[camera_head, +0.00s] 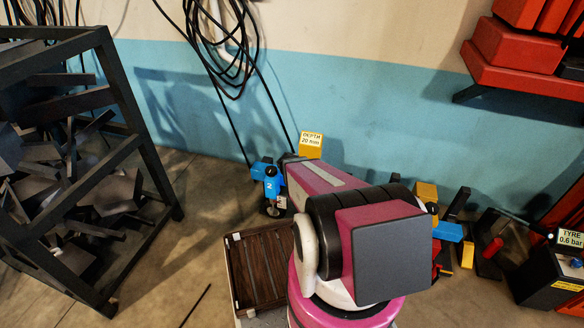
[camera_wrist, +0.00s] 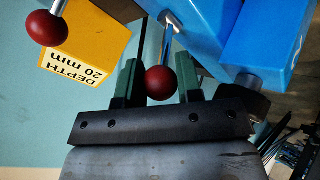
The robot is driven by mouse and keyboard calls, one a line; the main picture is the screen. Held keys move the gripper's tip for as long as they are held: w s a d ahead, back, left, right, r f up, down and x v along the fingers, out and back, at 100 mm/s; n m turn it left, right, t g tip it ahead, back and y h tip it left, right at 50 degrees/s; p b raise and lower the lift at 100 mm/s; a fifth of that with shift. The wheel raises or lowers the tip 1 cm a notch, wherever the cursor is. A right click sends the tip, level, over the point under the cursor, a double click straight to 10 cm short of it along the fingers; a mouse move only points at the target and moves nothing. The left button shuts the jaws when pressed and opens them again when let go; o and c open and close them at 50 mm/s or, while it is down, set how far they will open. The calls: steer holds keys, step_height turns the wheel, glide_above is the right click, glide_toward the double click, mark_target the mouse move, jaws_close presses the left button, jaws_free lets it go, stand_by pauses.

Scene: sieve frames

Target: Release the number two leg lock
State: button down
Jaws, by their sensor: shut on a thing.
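A blue leg unit marked 2 (camera_head: 268,186) stands by the wall in the head view, partly behind my arm. Its blue body (camera_wrist: 205,40) fills the upper right of the wrist view. A metal lever (camera_wrist: 169,38) comes down from this body and ends in a red ball knob (camera_wrist: 160,83). My gripper (camera_wrist: 158,88) has its two dark green fingers on either side of this knob and is shut on it. In the head view my arm hides the gripper and the knob.
A yellow block labelled "DEPTH 20 mm" (camera_wrist: 88,45) is beside the leg unit, with a second red knob (camera_wrist: 47,28) in front of it. A slatted brown crate (camera_head: 258,268) lies on the floor. A dark metal rack (camera_head: 150,165) stands left. Cables (camera_head: 228,45) hang on the wall.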

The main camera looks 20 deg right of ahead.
steer(key=shift+s, duration=0.1)
stand_by(0.3)
steer(key=c, duration=0.8)
jaws_free()
steer(key=v, duration=1)
steer(key=shift+s+a+r, duration=0.15)
steer(key=shift+s+r, duration=0.05)
steer(key=shift+r, duration=0.05)
steer(key=s+a+r+m+g+y, duration=0.1)
steer(key=s+a+r+g, duration=0.1)
steer(key=s, duration=0.1)
steer(key=s+a+r+m+g+y, duration=0.1)
steer(key=s+a+r+m+g, duration=0.1)
steer(key=s+a+r+g, duration=0.1)
steer(key=s+a+r+m+g+y, duration=0.1)
steer(key=s+a+r+m+g, duration=0.1)
steer(key=s+r, duration=0.1)
steer(key=shift+a+r+g+y, duration=0.15)
steer(key=shift+r+g+y, duration=0.05)
steer(key=shift+g+y, duration=0.2)
